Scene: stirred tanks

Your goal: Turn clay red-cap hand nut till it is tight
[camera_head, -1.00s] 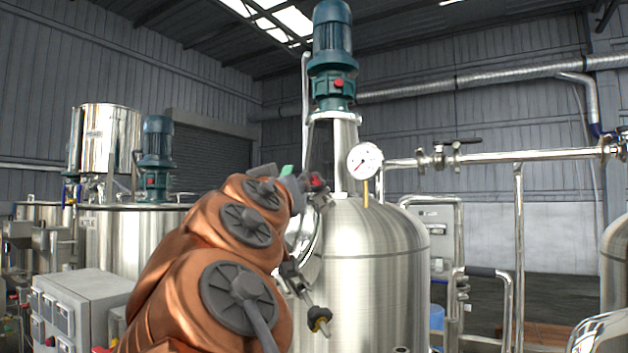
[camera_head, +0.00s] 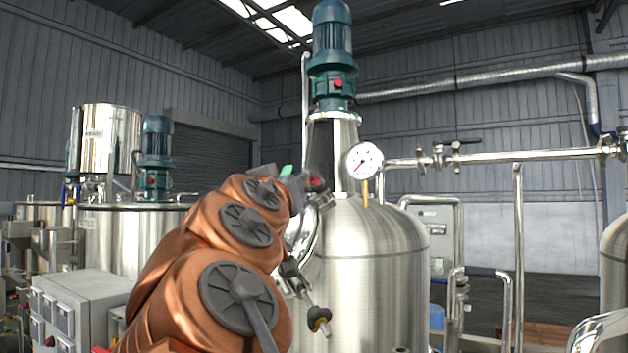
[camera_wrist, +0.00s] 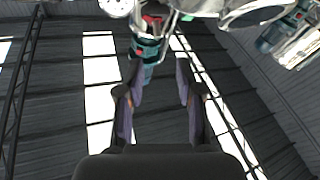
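A red-capped part (camera_head: 317,183), which looks like the red-cap hand nut, shows at the edge of the hatch on the steel tank (camera_head: 370,270), just past the end of my copper arm. It is small and partly hidden, so its tightness cannot be told. My gripper shows in the wrist view (camera_wrist: 159,66) with two dark fingers spread apart and nothing visible held between them. The hand nut cannot be made out for certain there. In the head view my arm hides most of the gripper, and contact with the nut cannot be told.
A yellow-and-black knob (camera_head: 319,319) hangs on a rod below the hatch. A green piece (camera_head: 287,170) shows beside my arm's end. A pressure gauge (camera_head: 364,161) and a teal motor (camera_head: 332,55) stand above the tank. A grey control box (camera_head: 80,305) is at left.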

